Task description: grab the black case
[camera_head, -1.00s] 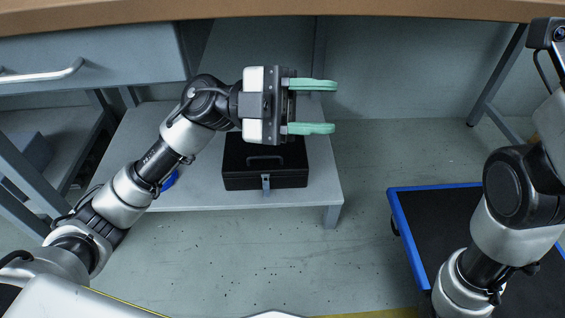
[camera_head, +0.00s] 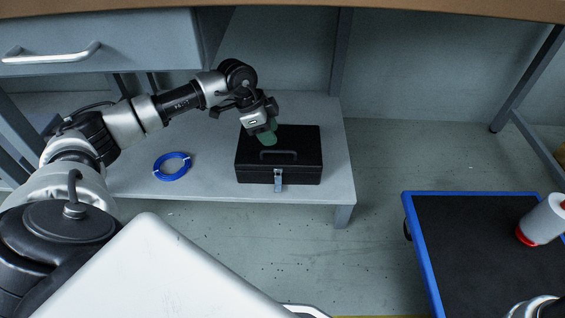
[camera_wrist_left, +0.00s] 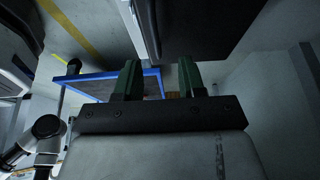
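The black case (camera_head: 300,160) sits on the grey lower shelf under the bench in the head view, with its handle and silver latch facing me. My left gripper (camera_head: 268,135) is over the back left part of the case's lid. Its green fingers overlap in the head view, so contact with the lid is hard to tell. In the left wrist view, the left gripper (camera_wrist_left: 159,78) has its two green fingers apart with nothing between them. The dark case (camera_wrist_left: 205,25) fills the upper middle there. My right gripper is not visible.
A blue cable coil (camera_head: 172,167) lies on the shelf (camera_head: 215,192) left of the case. A blue-rimmed black cart (camera_head: 470,250) stands at the right, with a grey and red cylinder (camera_head: 543,220) over it. The bench top and drawer overhang the shelf. Floor between shelf and cart is clear.

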